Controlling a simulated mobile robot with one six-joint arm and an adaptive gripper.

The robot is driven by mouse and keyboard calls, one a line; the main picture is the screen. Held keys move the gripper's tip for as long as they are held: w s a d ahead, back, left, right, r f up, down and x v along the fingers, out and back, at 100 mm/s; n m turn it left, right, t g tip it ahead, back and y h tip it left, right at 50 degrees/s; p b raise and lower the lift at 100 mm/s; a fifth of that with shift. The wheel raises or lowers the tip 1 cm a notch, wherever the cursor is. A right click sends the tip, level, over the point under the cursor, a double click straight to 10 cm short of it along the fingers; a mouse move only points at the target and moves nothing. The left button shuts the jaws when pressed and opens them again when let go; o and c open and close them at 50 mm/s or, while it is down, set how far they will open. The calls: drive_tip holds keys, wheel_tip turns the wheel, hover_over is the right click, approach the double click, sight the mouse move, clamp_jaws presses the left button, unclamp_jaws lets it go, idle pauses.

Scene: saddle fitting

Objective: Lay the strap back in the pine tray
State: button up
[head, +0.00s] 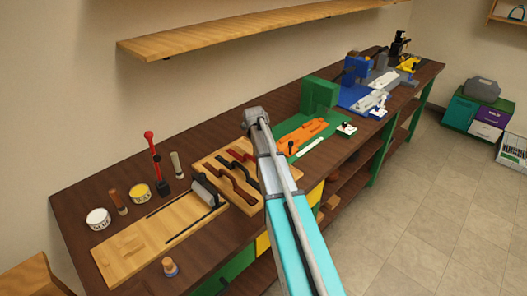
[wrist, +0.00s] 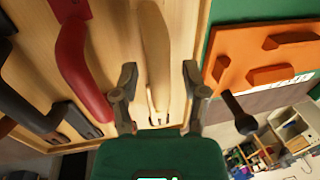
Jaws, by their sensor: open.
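A pale tan strap (wrist: 155,50) lies lengthwise on the pine tray (wrist: 115,25) in the wrist view, near the tray's right edge. My gripper (wrist: 159,72) is open, with one finger on each side of the strap's near part and visible gaps to both. A red strap (wrist: 80,62) and dark straps (wrist: 68,117) lie to the left in the same tray. In the head view, the pine tray (head: 207,167) sits mid-bench with the red strap (head: 240,155) and dark straps (head: 233,187). My arm hides the tan strap and my fingers there.
A green mat with an orange fixture (head: 308,134) is just right of the tray. To the left are a wooden board (head: 140,248) with a roller, tins (head: 98,218) and a red-handled tool (head: 152,150). A wall shelf (head: 230,33) hangs above.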

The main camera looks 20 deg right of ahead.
drive_tip(key=shift+r, duration=0.1)
wheel_tip(320, 180, up, 12)
drive_tip(key=a+p, duration=0.2)
drive_tip(key=p, duration=1)
drive_tip(key=shift+s, duration=0.4)
drive_tip(key=shift+a, duration=0.1)
drive_tip(key=s+a+n+y, duration=0.1)
drive_tip(key=s+a+n, duration=0.9)
drive_tip(key=n, duration=0.6)
drive_tip(key=s+a+n+y, duration=0.1)
drive_tip(key=s+a+n, duration=0.8)
drive_tip(key=s+n, duration=0.6)
drive_tip(key=shift+s+a+f+n+g, duration=0.3)
drive_tip(key=shift+a+n+g, duration=0.1)
drive_tip(key=shift+n, duration=0.1)
drive_tip(key=shift+w, duration=0.1)
